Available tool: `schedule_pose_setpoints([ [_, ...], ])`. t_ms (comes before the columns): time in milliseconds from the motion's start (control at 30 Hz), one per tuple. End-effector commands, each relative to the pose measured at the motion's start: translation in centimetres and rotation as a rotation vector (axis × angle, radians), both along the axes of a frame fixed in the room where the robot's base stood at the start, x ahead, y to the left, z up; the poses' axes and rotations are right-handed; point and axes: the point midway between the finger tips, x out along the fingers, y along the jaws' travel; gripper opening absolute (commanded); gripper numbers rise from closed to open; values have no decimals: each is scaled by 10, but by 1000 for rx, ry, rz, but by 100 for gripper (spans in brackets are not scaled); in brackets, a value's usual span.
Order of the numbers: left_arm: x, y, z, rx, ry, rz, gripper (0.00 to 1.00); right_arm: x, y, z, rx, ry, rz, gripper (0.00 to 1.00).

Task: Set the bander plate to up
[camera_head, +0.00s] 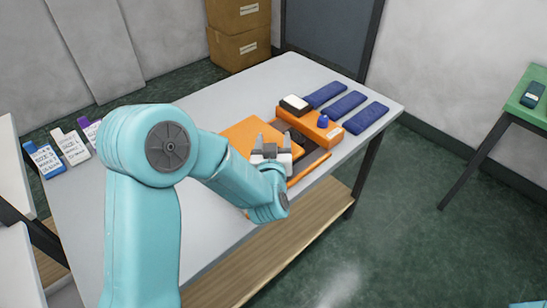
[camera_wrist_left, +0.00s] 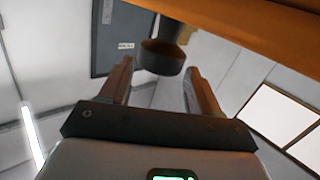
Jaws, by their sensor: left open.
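An orange machine (camera_head: 322,131) stands on the grey table, with a blue knob (camera_head: 323,121) on top. A flat orange plate (camera_head: 247,132) is on its left side; I take it as the bander plate, and my gripper hides part of it. My left gripper (camera_head: 271,141) is open over the machine's near part. In the left wrist view, a dark round knob (camera_wrist_left: 162,57) on a stem appears between the spread fingers of that gripper (camera_wrist_left: 159,68), under an orange edge (camera_wrist_left: 250,27). I cannot tell whether the fingers touch it.
Blue pads (camera_head: 346,105) lie behind and right of the machine, near a black-and-white block (camera_head: 295,104). Labelled cards (camera_head: 71,147) are at the table's left. Cardboard boxes (camera_head: 240,48) stand behind. A green table (camera_head: 537,97) is at the right.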

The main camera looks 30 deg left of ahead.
Motion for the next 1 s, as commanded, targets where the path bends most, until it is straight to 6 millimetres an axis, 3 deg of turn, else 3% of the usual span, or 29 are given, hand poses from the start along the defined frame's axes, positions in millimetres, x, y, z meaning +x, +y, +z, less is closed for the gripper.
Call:
schedule_pose_setpoints([
  [33, -1, -3, -12, 28, -7, -3, 62, 0, 0, -10, 0, 0, 0, 43],
  [200, -3, -6, -19, 89, -31, -1, 62, 0, 0, -16, 0, 0, 0, 43],
  [1000, -6, -4, -17, 99, -37, 0, 62, 0, 0, -16, 0, 0, 0, 43],
])
